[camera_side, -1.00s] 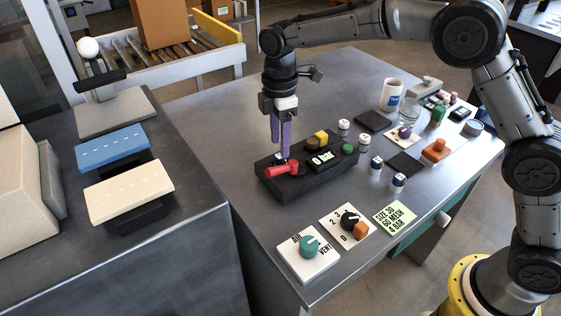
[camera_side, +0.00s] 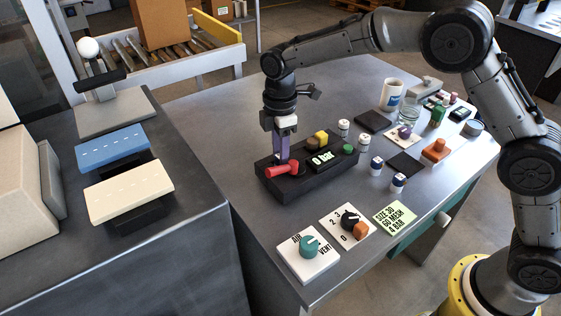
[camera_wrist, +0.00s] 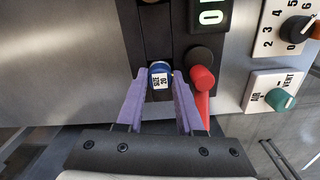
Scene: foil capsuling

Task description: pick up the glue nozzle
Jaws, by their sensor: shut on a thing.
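The glue nozzle (camera_wrist: 160,80), a small blue-rimmed piece with a white "SIZE 20" label, sits at the black device (camera_side: 318,178) in the wrist view. My gripper (camera_wrist: 160,72) has purple fingers, shut on the nozzle from both sides. In the side view my gripper (camera_side: 281,158) points down at the left end of the device, behind the red lever (camera_side: 283,170). The fingers and lever hide most of the nozzle there. I cannot tell whether it is clear of its seat.
The red lever is close beside the right finger. The device also carries dark, yellow and green knobs and a display (camera_side: 322,161). Two dial plates (camera_side: 309,252) lie in front. The table left of the device is clear.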

